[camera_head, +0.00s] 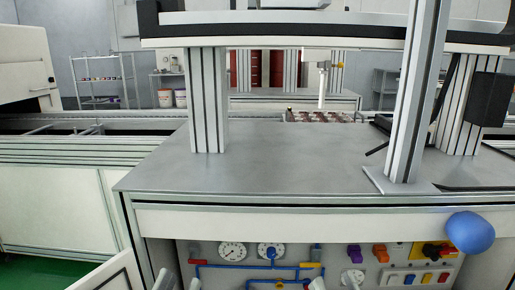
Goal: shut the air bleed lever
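Below the workbench front is a service panel (335,250) with blue pipework (240,267). I cannot tell which of these, if either, is the air bleed lever. The panel's lower part is cut off by the picture's bottom edge. Neither of my grippers can be made out in this view.
Two round gauges (232,251) sit above the pipe. Orange and purple connectors (380,253) and a red-and-yellow switch (433,249) are at right. An open white door (108,274) stands at lower left. The bench top (285,160) overhangs the panel.

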